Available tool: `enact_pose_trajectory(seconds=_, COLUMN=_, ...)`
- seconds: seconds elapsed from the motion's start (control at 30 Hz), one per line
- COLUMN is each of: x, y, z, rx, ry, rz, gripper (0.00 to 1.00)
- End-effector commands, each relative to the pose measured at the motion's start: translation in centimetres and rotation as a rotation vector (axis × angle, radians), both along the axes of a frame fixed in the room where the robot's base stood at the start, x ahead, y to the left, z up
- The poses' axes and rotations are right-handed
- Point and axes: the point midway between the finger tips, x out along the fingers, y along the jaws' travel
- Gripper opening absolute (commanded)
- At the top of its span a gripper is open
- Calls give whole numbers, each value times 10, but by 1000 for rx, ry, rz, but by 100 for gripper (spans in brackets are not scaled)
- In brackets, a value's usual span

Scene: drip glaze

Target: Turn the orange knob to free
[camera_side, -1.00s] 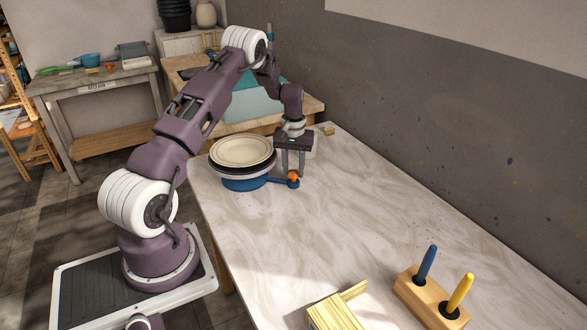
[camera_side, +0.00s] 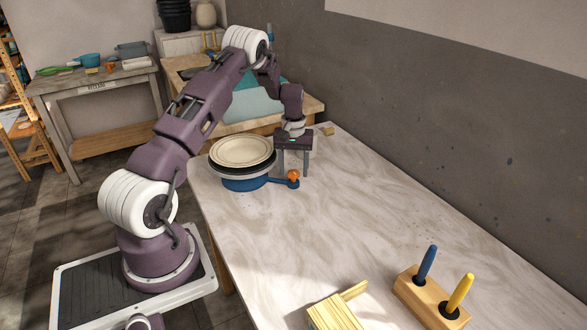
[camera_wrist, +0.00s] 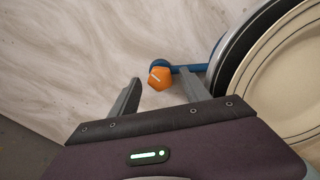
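The orange knob (camera_side: 293,174) sits on the end of a blue arm (camera_side: 281,181) that sticks out from the blue base (camera_side: 243,182) of a turntable. In the wrist view the knob (camera_wrist: 159,78) shows a light line across its top, ahead of my gripper and roughly between the finger lines. My gripper (camera_side: 293,170) points down beside the turntable, its two fingers apart. In the wrist view the open fingers (camera_wrist: 160,92) hold nothing, and the knob lies just beyond the fingertips. Whether a finger touches the knob cannot be told.
A cream plate (camera_side: 241,151) lies on the black disc (camera_side: 267,165) of the turntable, close beside my gripper. A wooden block with a blue and a yellow handle (camera_side: 431,298) and a wooden piece (camera_side: 335,314) are nearer the camera. The marble tabletop (camera_side: 350,220) between is clear.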

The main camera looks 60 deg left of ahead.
Motion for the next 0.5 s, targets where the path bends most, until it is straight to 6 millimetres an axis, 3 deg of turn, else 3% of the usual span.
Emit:
enact_pose_trajectory(seconds=0.23, x=0, y=0, z=4, rx=1, ry=-1, rz=-1, gripper=55)
enact_pose_trajectory(seconds=0.5, x=0, y=0, z=56, rx=2, ry=-2, rz=-1, gripper=55)
